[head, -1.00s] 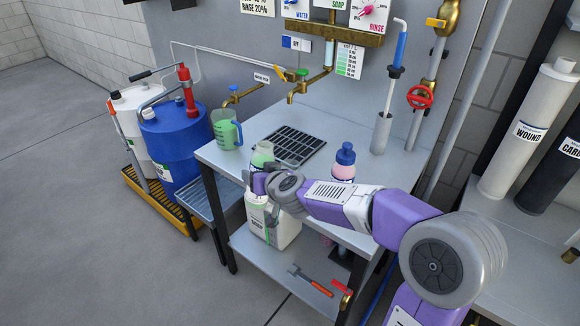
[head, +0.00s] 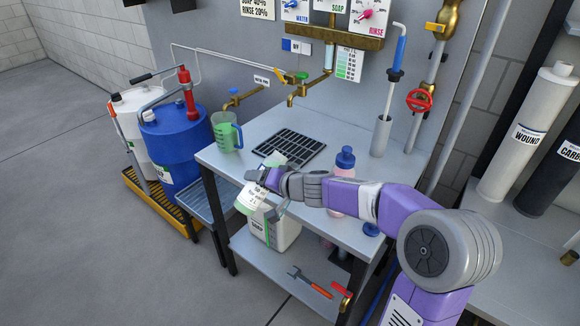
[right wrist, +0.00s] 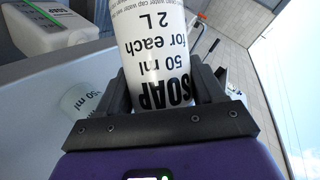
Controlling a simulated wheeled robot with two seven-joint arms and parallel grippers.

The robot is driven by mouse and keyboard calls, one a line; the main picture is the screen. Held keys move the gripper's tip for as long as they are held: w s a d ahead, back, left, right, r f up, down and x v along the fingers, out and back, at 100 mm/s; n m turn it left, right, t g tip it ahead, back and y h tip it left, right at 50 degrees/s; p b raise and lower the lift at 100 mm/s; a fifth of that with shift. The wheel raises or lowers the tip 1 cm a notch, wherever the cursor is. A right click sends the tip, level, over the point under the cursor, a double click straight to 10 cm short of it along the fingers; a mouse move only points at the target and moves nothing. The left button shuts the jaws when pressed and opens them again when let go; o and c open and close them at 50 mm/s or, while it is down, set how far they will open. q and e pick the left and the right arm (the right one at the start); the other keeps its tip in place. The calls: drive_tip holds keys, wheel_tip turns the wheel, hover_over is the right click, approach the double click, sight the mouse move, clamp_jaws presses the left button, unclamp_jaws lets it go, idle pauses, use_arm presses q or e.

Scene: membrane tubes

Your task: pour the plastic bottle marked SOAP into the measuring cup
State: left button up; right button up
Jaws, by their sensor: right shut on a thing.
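The clear green measuring cup (head: 227,131) stands upright at the bench's left corner, apart from the bottle, with green inside. My left gripper is not in view.
A pink bottle (head: 344,163) with a blue top stands behind my right arm. A blue cap (head: 371,229) lies near the bench's front edge. A black grate (head: 290,145) is set in the bench (head: 225,162). A white jug (head: 282,232) is on the lower shelf. Brass taps (head: 298,92) hang above.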

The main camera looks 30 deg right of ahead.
drive_tip(key=shift+a+f+m+y, duration=0.1)
drive_tip(key=shift+a+m+y, duration=0.05)
drive_tip(key=shift+m+y, duration=0.15)
drive_tip(key=shift+a+r+m+y+p, duration=0.2)
drive_tip(key=shift+r+m+y+p, duration=0.35)
drive_tip(key=shift+p, duration=1.45)
drive_tip(key=shift+r+m+y+p, duration=0.25)
drive_tip(key=shift+r+p, duration=0.1)
drive_tip(key=shift+p, duration=0.75)
drive_tip(key=shift+a+r+p, duration=0.1)
drive_tip(key=shift+r+p, duration=0.1)
drive_tip(key=shift+p, duration=0.5)
drive_tip(key=shift+r+m+y, duration=0.15)
drive_tip(key=shift+m+y, duration=0.15)
drive_tip(key=shift+m, duration=0.1)
